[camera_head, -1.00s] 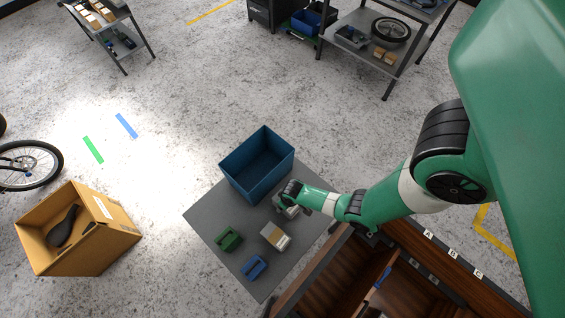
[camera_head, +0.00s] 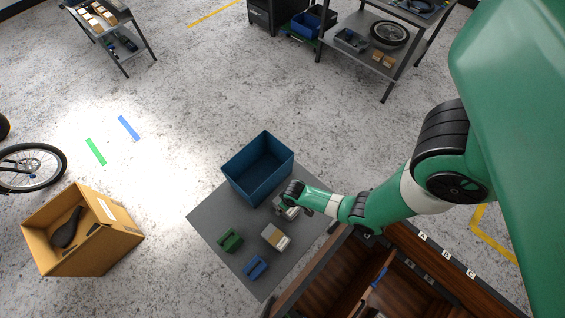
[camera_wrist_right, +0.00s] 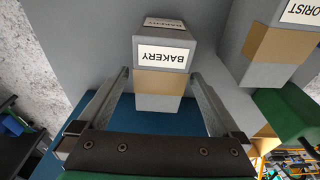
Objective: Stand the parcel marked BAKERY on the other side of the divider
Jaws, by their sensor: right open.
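The BAKERY parcel (camera_wrist_right: 161,60), a grey box with a tan band and white labels, is in the right wrist view. It stands between the two fingers of my right gripper (camera_wrist_right: 160,82), which is open, with no clear grip on it. In the head view my right gripper (camera_head: 285,203) is over the grey table (camera_head: 210,213), beside the blue bin, and mostly hides the parcel. The wooden cargo box (camera_head: 440,262) at the lower right has a divider (camera_head: 372,290) with a blue piece on top. My left gripper is not in view.
A parcel whose label ends in ORIST (camera_wrist_right: 275,40) stands close by. The blue bin (camera_head: 245,185), a green block (camera_head: 230,240) and a blue block (camera_head: 255,267) are on the table. A cardboard box (camera_head: 90,250) with a saddle is on the floor.

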